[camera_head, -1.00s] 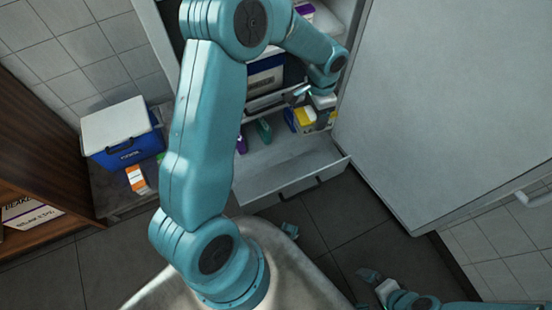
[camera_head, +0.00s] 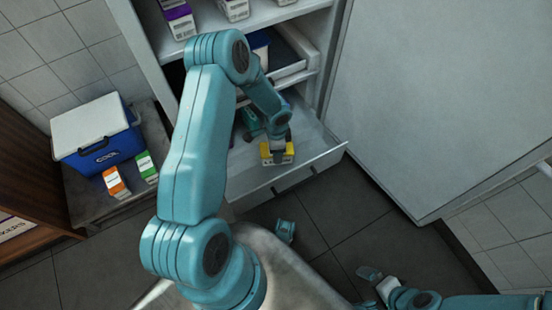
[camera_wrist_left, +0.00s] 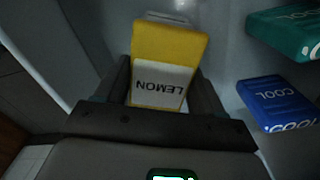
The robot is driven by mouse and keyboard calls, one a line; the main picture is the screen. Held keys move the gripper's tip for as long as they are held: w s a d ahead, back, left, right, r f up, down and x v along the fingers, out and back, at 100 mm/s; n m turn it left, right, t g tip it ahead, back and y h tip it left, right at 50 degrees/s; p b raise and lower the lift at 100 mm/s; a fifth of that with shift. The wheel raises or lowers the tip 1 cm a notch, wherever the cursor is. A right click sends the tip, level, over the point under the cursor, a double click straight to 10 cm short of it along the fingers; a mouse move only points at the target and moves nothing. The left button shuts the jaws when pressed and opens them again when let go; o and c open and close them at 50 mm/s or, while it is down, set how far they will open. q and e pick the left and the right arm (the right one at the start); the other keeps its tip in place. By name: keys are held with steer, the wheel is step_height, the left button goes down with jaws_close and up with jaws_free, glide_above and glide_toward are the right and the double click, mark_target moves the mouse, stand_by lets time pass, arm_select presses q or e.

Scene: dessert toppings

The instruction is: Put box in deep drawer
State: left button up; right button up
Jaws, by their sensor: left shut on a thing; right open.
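A yellow and white box marked LEMON (camera_head: 279,154) is between the fingers of my left gripper (camera_head: 278,146), which is shut on it. The lemon box also shows in the left wrist view (camera_wrist_left: 168,48), held between two dark fingers. My left gripper is low, over the open deep drawer (camera_head: 252,174), near its front. I cannot tell whether the box touches the drawer floor. My right gripper (camera_head: 374,279) is at the lower right above the floor, open and empty, well away from the drawer.
Ice packs lie beside the box: a teal one (camera_wrist_left: 288,32) and a blue one (camera_wrist_left: 278,103). A blue cooler (camera_head: 103,150), an orange carton (camera_head: 116,183) and a green carton (camera_head: 146,167) stand on a low surface at left. The open fridge door (camera_head: 420,100) bounds the right.

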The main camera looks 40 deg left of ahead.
arm_select(q)
step_height(320, 180, down, 5)
steer(key=shift+f+b, duration=0.1)
steer(key=shift+b, duration=0.85)
steer(key=shift+w, duration=0.1)
steer(key=shift+f, duration=0.1)
steer(key=o, duration=1.3)
steer(key=shift+r+p, duration=0.3)
steer(key=shift+r, duration=0.1)
step_height(320, 180, up, 12)
steer(key=p, duration=0.4)
steer(key=shift+f+p, duration=0.2)
steer(key=shift+p, duration=0.2)
